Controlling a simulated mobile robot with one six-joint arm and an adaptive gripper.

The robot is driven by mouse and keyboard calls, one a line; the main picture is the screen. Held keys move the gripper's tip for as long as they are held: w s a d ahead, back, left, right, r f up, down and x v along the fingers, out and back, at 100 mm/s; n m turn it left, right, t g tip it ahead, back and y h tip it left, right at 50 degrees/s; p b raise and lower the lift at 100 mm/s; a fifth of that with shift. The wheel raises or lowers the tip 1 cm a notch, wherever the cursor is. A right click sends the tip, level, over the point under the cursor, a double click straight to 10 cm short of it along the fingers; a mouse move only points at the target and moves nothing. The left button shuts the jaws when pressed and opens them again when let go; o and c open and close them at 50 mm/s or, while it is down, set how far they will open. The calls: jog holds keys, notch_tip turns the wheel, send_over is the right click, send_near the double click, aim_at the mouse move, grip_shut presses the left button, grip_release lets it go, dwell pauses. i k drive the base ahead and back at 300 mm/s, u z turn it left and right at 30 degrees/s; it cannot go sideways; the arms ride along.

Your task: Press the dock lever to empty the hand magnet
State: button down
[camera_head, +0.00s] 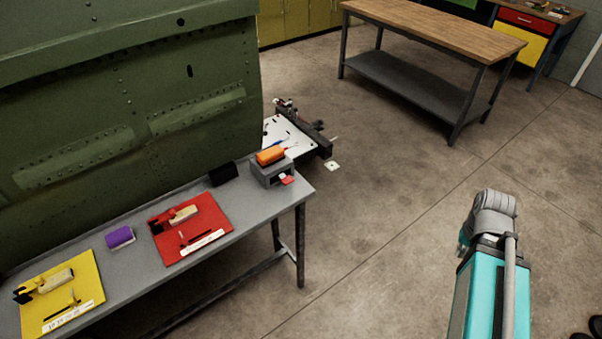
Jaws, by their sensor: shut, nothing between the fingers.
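The dock (268,174) is a grey box near the right end of the grey bench. The hand magnet (270,155), an orange block, rests on top of the dock. The small red dock lever (286,180) sticks out low on the dock's front side. Whether anything clings to the magnet is too small to tell. My gripper is not in view; only a teal and grey part of my own body shows at the lower right, well apart from the dock.
The grey bench (130,268) also holds a red board (217,213), a yellow board (85,285), a purple block (120,237) and a black block (223,174). The green fuselage panel (110,110) rises behind it. A wooden-topped table (440,32) stands beyond open floor.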

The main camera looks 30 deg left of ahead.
aim_at(285, 179)
jog(key=z, duration=0.9)
jog(key=i, duration=1.1)
jog(key=u, duration=1.95)
